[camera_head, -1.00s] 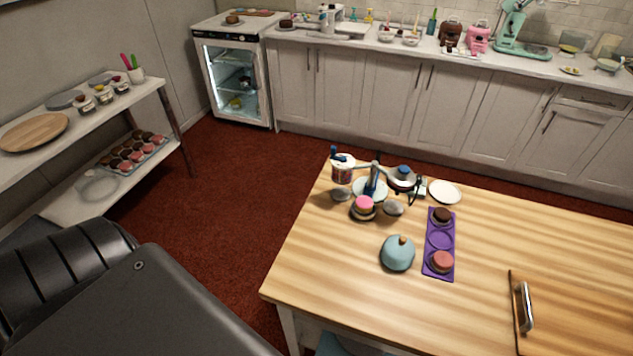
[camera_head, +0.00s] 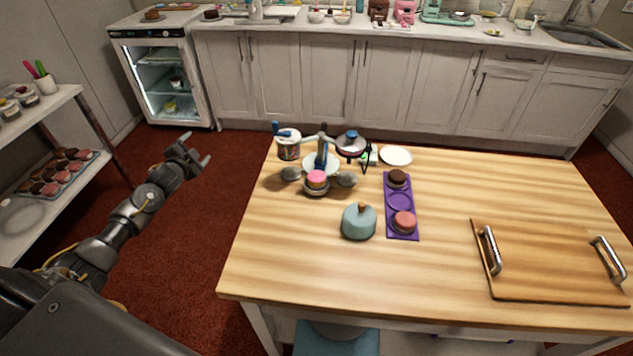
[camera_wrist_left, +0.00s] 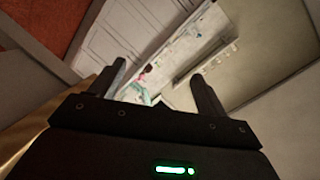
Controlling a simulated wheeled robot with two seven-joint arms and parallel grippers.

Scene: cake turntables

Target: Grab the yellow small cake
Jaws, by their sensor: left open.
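No clearly yellow small cake can be made out. A small yellow item (camera_head: 170,106) sits low inside the glass-door fridge (camera_head: 205,85) at the upper left of the head view; it is too small to tell if it is a cake. A pink-topped small cake (camera_head: 316,178) sits on a small stand on the wooden table. My left gripper (camera_head: 196,149) is open and empty over the red floor, left of the table and well apart from the cakes. Its two spread fingers also show in the left wrist view (camera_wrist_left: 158,70). My right gripper is out of view.
The wooden table (camera_head: 270,255) holds a purple tray (camera_head: 401,202) with a brown and a pink cake, a blue domed pot (camera_head: 359,222) and a board with handles (camera_head: 550,265). A shelf with several cakes (camera_head: 50,180) stands left.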

